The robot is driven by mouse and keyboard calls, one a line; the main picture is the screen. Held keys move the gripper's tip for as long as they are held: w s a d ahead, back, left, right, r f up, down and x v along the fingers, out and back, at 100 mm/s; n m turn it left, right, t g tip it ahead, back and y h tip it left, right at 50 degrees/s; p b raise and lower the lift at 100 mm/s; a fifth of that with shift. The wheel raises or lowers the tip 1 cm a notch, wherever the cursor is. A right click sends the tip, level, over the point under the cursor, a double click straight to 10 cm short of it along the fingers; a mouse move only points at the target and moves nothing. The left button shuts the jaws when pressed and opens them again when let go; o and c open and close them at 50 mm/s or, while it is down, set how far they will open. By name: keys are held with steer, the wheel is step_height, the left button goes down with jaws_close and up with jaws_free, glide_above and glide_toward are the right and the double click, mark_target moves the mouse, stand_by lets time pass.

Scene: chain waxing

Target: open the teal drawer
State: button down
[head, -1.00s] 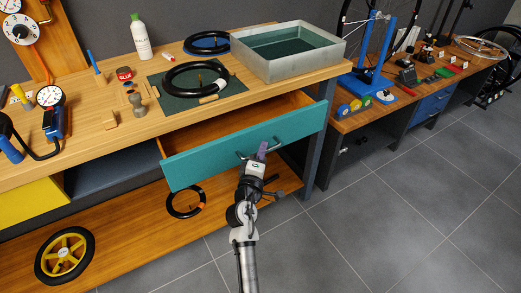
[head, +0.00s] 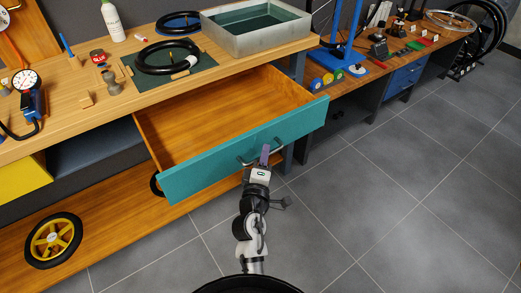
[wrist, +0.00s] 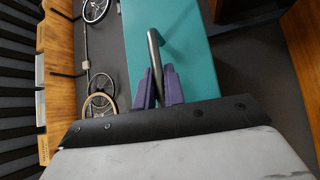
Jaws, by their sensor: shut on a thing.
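The teal drawer (head: 212,174) is pulled well out of the wooden workbench, and its bare wooden inside shows empty in the head view. My gripper (head: 265,155) is at the metal bar handle (head: 248,162) on the drawer's front. In the wrist view, the purple fingers of my gripper (wrist: 159,88) are shut on the handle (wrist: 155,52), one on each side of the bar. The teal front (wrist: 170,45) lies just beyond them. The far end of the handle shows in the wrist view, and the near part is hidden between the fingers.
A metal tray (head: 258,38) stands on the bench top above the drawer. A yellow drawer front (head: 22,180) is at the left. A yellow-spoked wheel (head: 53,240) lies on the low shelf (head: 118,232). Grey floor (head: 390,200) at the right is clear.

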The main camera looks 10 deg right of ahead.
steer(key=shift+s+d, duration=0.1)
steer(key=c, duration=1.5)
jaws_free()
steer(key=shift+s, duration=0.15)
